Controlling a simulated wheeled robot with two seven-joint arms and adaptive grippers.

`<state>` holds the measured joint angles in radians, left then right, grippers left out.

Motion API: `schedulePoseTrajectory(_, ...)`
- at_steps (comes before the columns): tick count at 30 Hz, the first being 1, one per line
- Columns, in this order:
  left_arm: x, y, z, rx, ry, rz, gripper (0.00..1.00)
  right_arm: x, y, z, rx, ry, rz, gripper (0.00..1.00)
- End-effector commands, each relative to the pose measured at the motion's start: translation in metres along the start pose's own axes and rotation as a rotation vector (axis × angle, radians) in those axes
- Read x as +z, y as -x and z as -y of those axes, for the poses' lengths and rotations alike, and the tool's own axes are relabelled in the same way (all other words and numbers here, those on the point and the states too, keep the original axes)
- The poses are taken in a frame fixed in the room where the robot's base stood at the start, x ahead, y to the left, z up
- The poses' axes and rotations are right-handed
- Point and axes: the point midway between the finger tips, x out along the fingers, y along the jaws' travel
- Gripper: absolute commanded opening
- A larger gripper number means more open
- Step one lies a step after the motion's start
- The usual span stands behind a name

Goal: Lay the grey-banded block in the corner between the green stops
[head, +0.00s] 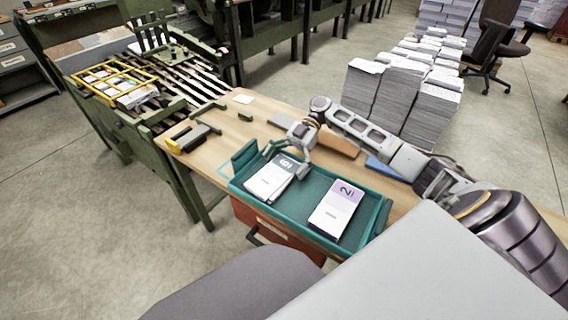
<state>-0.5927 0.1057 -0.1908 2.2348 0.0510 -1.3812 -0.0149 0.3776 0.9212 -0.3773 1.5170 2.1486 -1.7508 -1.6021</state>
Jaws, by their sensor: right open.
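The grey-banded block (266,182) is a white block lying flat in the left part of the teal tray (300,205); its grey band is at the far end. My right gripper (291,165) is open, its fingers over that banded end; I cannot tell whether they touch it. A second white block (333,215), with a purple band and a 2, lies to the right in the tray. Low dark green stops (208,108) stand at the far left of the wooden table, with another small green piece (245,117) nearby. My left gripper is not in view.
An orange-brown piece (339,143) and a blue piece (385,169) lie behind the tray. Paper stacks (400,97) stand beyond the table.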

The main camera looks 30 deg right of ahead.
Motion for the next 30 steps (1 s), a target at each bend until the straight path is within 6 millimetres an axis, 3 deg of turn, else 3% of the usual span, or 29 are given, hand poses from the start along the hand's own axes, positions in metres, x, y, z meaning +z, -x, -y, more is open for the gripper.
schedulePoseTrajectory(10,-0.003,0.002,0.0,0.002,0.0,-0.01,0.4,0.004,-0.001,0.0,-0.001,0.0,0.003,0.97)
schedulePoseTrajectory(14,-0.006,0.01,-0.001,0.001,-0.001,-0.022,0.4,0.001,0.015,-0.001,0.002,0.001,0.0,0.97)
schedulePoseTrajectory(24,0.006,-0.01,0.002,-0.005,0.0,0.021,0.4,0.0,0.063,0.002,0.002,0.001,0.0,0.97)
schedulePoseTrajectory(30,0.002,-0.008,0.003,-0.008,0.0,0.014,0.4,0.001,0.086,0.003,0.001,0.001,0.001,0.97)
